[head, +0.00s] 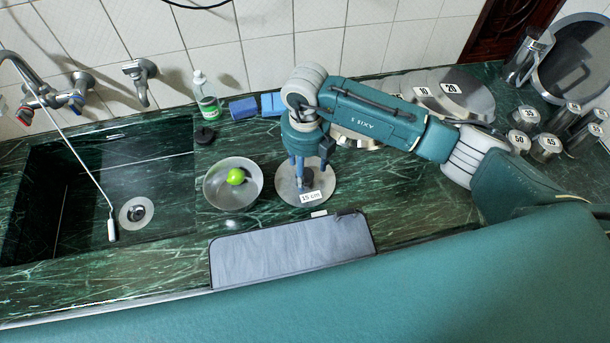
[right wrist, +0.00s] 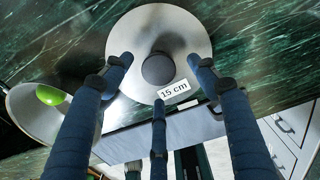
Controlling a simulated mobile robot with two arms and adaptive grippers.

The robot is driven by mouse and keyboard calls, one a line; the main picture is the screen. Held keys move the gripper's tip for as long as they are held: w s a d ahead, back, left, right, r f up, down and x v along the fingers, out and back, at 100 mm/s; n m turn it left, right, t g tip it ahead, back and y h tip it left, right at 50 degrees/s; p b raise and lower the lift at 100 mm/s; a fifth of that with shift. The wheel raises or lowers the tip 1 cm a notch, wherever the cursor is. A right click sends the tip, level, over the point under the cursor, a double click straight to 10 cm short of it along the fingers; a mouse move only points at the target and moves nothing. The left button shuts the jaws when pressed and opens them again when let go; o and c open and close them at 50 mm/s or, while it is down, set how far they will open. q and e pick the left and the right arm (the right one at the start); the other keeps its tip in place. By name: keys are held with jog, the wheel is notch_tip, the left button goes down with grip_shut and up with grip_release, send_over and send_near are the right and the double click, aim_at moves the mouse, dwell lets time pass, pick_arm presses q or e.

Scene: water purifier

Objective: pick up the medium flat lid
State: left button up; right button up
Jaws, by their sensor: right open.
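A flat round metal lid (head: 319,187) with a dark knob and a "15 cm" label lies on the green counter. My right gripper (head: 302,183) points down over this lid. In the right wrist view its three fingers are spread open around the lid's dark knob (right wrist: 158,69), with gaps between fingers and knob. It holds nothing. The lid's round plate (right wrist: 180,25) shows there almost whole, partly behind the fingers. My left gripper is not in view.
A metal bowl (head: 222,199) with a green fruit stands just left of the lid. Larger lids (head: 466,95) overlap at the back right. Several labelled metal containers (head: 546,146) stand at right. A sink (head: 90,200) is at left.

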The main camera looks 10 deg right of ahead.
jog(key=shift+w+f, duration=0.1)
jog(key=shift+f, duration=1.25)
jog(key=c, duration=1.3)
jog(key=shift+c, duration=0.2)
